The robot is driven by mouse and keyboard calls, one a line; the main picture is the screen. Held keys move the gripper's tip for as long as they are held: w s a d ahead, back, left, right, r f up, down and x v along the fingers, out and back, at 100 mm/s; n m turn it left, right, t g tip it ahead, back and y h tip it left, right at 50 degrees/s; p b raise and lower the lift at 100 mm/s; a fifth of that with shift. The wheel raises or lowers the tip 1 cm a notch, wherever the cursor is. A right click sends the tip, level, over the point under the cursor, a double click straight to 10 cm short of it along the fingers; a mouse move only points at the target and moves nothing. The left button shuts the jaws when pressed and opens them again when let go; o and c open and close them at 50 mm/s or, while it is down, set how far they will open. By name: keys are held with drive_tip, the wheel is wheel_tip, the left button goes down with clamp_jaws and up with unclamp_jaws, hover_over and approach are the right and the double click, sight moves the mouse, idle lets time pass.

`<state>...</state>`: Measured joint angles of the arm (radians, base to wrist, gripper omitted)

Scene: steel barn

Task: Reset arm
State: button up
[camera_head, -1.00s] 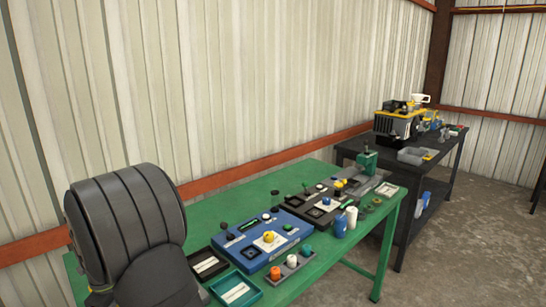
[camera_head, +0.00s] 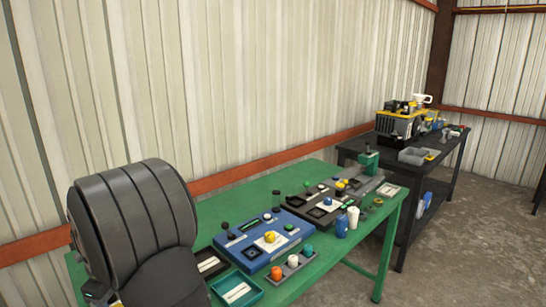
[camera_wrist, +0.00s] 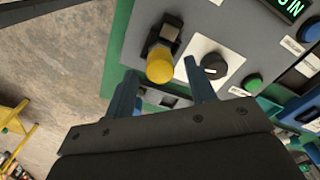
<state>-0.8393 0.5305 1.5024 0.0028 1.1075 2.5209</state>
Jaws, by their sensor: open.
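My gripper (camera_wrist: 160,95) is open and empty in the wrist view, its two blue fingers apart. Beyond the fingers is a grey panel (camera_wrist: 138,45) with a yellow knob (camera_wrist: 160,65) on a dark mount, a black rotary knob (camera_wrist: 213,65) on a white plate, and a green button (camera_wrist: 252,83). The yellow knob appears between the fingertips; I cannot tell the distance to it. In the head view my dark ribbed arm link (camera_head: 130,220) fills the lower left and the gripper is not visible.
A green table (camera_head: 215,210) carries a blue panel (camera_head: 262,240), a dark panel (camera_head: 325,208), trays, a rack with coloured caps (camera_head: 290,266) and bottles (camera_head: 342,226). A black table (camera_head: 465,150) with a yellow-grey machine (camera_head: 398,122) stands behind. A ribbed wall (camera_head: 230,80) runs along the left.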

wheel_tip(320, 180, down, 4)
drive_tip(key=shift+r, duration=0.3)
wheel_tip(320, 180, up, 3)
drive_tip(key=shift+r, duration=0.2)
drive_tip(key=w+d+r, duration=0.3)
drive_tip(key=d+r, duration=0.4)
drive_tip(key=d, duration=0.4)
drive_tip(key=s+d+f, duration=0.2)
drive_tip(key=d, duration=0.5)
drive_tip(key=s+d+f, duration=0.1)
drive_tip(key=s+d, duration=0.2)
drive_tip(key=d, duration=0.4)
drive_tip(key=a+f, duration=0.2)
drive_tip(key=a, duration=0.1)
drive_tip(key=a+f, duration=0.2)
drive_tip(key=a, duration=0.1)
drive_tip(key=s+a+f, duration=0.1)
drive_tip(key=a+f, duration=0.1)
drive_tip(key=a, duration=0.2)
drive_tip(key=shift+f, duration=0.4)
drive_tip(key=shift+s+a+f, duration=0.1)
drive_tip(key=shift+a+f, duration=0.25)
drive_tip(key=shift+f, duration=0.25)
drive_tip(key=shift+a+f, duration=0.3)
drive_tip(key=shift+f, duration=0.6)
